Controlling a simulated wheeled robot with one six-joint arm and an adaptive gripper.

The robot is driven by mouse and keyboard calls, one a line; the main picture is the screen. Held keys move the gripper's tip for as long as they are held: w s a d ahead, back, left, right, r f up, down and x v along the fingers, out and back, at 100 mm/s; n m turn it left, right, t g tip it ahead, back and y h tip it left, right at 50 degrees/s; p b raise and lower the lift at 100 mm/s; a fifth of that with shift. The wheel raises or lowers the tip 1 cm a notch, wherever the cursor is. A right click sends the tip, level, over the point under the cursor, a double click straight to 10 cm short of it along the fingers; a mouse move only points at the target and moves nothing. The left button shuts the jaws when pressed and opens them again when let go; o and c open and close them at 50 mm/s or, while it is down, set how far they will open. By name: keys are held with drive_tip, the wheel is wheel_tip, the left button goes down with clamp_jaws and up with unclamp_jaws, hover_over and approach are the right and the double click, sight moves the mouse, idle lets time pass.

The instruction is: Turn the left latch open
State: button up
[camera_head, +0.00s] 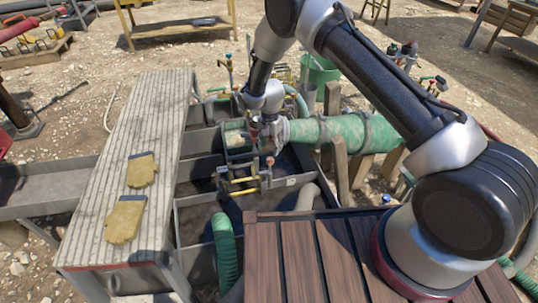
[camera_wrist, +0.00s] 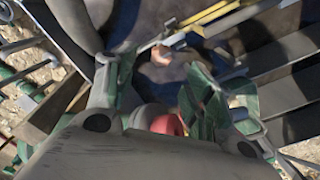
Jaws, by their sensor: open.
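My gripper (camera_head: 265,135) points down over the mud tank, close beside the box-like end of the green pipe (camera_head: 340,130). In the wrist view my gripper (camera_wrist: 162,85) has its two fingers spread apart, with nothing clearly held. A red rounded part (camera_wrist: 166,124) shows low between the fingers, near the palm. A copper-coloured round knob (camera_wrist: 161,55) lies beyond the fingertips, beside a yellow bar. In the head view a red knob (camera_head: 270,161) sits just below my gripper. I cannot tell which part is the left latch or how it is turned; my gripper and arm partly cover this area.
A ridged walkway (camera_head: 150,115) with two yellow gloves (camera_head: 142,169) lies left of the tank. A brown plank deck (camera_head: 300,255) is in front. A green hose (camera_head: 225,250) hangs into the tank. Yellow bars and valves crowd the space around my gripper.

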sight(270, 159)
drive_tip(key=shift+w+a+m, duration=0.1)
drive_tip(key=shift+a+m, duration=0.05)
drive_tip(key=shift+m, duration=0.35)
drive_tip(key=shift+f, duration=0.3)
wheel_tip(270, 159, down, 7)
drive_tip(key=shift+f, duration=0.1)
drive_tip(key=c, duration=1)
